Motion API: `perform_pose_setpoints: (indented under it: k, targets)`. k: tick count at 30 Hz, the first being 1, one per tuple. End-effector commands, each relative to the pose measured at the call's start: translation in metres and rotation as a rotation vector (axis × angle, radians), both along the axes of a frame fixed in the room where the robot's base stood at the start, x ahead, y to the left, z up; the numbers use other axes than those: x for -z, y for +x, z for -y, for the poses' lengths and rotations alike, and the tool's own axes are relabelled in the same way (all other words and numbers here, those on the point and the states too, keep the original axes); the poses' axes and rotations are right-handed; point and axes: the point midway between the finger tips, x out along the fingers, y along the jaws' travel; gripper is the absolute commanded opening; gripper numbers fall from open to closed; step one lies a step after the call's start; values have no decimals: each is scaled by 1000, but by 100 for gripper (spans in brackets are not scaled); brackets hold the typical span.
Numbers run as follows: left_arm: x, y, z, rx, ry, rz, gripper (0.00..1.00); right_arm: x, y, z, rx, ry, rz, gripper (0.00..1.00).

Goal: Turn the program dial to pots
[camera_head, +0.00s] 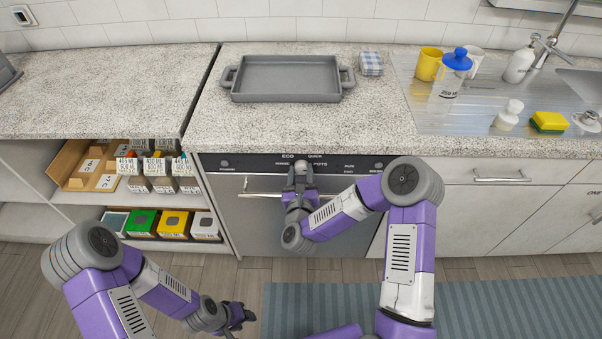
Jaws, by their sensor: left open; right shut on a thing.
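The dishwasher's dark control panel (240,163) runs below the counter edge, with white printed words including ECO, QUICK and POTS. POTS is printed just right of my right gripper (301,172). That gripper is shut on the program dial at the middle of the panel. The dial is mostly hidden by the fingers, and I cannot tell which program it points to. My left gripper (243,316) is open and empty, low over the floor in front of the dishwasher.
The dishwasher door handle (262,195) lies just below the panel, behind my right wrist. A grey tray (287,78) stands on the counter above. Open shelves (75,198) with boxes are at left. A blue-grey rug (480,305) covers the floor at right.

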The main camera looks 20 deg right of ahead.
Motion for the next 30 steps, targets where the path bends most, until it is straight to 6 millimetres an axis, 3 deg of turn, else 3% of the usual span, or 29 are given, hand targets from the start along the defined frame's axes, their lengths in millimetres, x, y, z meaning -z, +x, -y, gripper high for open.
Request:
perform_pose_setpoints:
  k: [14, 15, 19, 30]
  targets:
    - [0, 0, 0, 0, 0, 0, 43, -2, 0, -1, -2, 15, 9, 13]
    - [0, 0, 0, 0, 0, 0, 43, -2, 0, -1, -2, 15, 9, 47]
    - [0, 0, 0, 0, 0, 0, 43, -1, 0, -1, -2, 14, 8, 67]
    - [-1, 0, 0, 0, 0, 0, 43, 0, -5, -2, -2, 14, 3, 69]
